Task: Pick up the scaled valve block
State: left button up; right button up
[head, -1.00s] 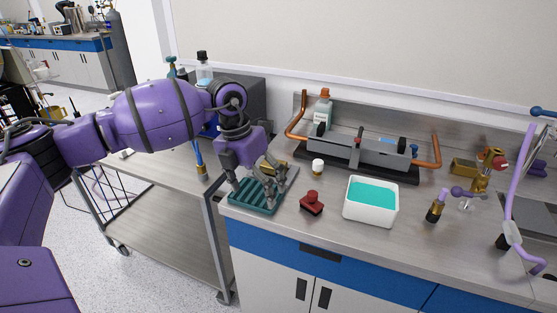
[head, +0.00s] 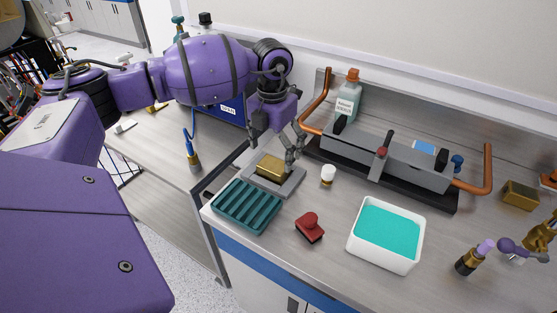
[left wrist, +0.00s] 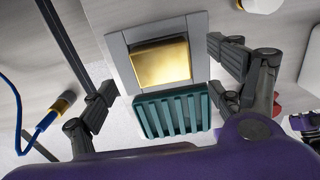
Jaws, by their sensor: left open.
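A gold-coloured metal block (head: 270,167), which looks like the valve block, sits in a grey square tray (head: 289,187) on the bench. The left wrist view shows the block (left wrist: 161,62) in its tray (left wrist: 199,28) from above. My left gripper (head: 274,148) is open above the block, with its fingers spread to either side. In the left wrist view the fingers (left wrist: 163,78) stand left and right of the block, apart from it. They partly cover the tray's back in the head view.
A teal slotted rack (head: 247,206) adjoins the tray's front side. A white-capped jar (head: 328,175), a red stamp-like object (head: 310,228) and a white tub of teal liquid (head: 386,234) stand to the right. A grey burner fixture (head: 386,157) is behind. Another brass block (head: 519,195) lies far right.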

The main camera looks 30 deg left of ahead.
aim_at(273, 164)
pick_arm(q)
notch_tip(273, 164, down, 4)
jog(key=shift+s+d+r+p, duration=0.1)
jog(key=shift+s+p, duration=0.05)
jog(key=shift+p, duration=0.2)
jog(key=shift+f, duration=0.6)
jog(key=c, duration=1.5)
pick_arm(e)
jog(key=shift+w+a+r, duration=0.15)
jog(key=shift+w+r, duration=0.45)
jog(key=shift+w, duration=0.1)
pick_arm(q)
jog(key=shift+r, duration=0.1)
